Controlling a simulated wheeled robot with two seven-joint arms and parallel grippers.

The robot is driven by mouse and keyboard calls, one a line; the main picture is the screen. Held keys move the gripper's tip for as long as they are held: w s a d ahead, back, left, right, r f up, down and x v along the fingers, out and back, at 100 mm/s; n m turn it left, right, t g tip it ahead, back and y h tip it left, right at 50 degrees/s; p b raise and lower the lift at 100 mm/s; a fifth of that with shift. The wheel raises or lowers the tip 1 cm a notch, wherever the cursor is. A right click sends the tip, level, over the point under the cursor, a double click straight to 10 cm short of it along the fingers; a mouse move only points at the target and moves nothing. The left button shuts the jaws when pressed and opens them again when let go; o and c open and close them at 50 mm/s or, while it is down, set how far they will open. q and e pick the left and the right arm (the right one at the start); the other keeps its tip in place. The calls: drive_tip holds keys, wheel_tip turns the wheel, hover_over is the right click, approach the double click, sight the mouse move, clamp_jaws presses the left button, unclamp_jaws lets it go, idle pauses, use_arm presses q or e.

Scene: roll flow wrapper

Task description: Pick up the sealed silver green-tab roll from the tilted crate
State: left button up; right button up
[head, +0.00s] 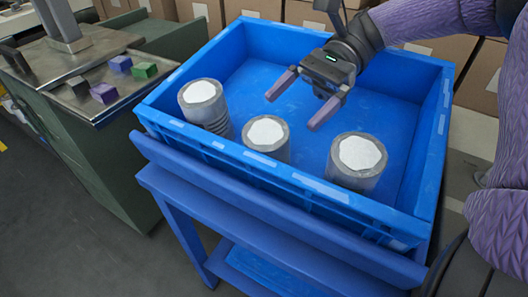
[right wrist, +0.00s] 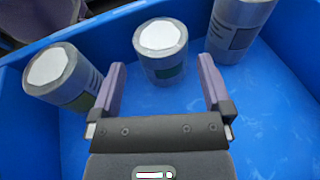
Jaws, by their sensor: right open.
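Three silver rolls with white tops stand in the blue crate (head: 425,150), along its near side: a left roll (head: 209,117), a middle roll (head: 279,152) and a right roll (head: 352,182). My right gripper (head: 291,112) is open and empty above the crate floor, behind the middle roll. In the right wrist view, the middle roll (right wrist: 158,69) is ahead between the fingers (right wrist: 160,82) and shows a dark green tab. Another roll (right wrist: 58,94) at left shows a dark, greenish tab, partly behind a finger. The roll at right (right wrist: 234,42) has a dark grey tab.
The crate sits tilted on a blue stand (head: 180,195). A green cabinet with a metal top (head: 60,65) stands at left, holding several small green, purple and dark blocks. Cardboard boxes (head: 435,75) stand behind. The crate's middle floor is clear.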

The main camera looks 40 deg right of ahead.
sight(272, 127)
drive_tip(key=b+x, duration=0.1)
drive_tip(key=x, duration=0.4)
drive_tip(key=shift+f+b, duration=0.1)
drive_tip(key=shift+b, duration=0.3)
drive_tip(key=shift+a, duration=0.4)
drive_tip(key=c, duration=1.2)
drive_tip(key=shift+o, duration=0.2)
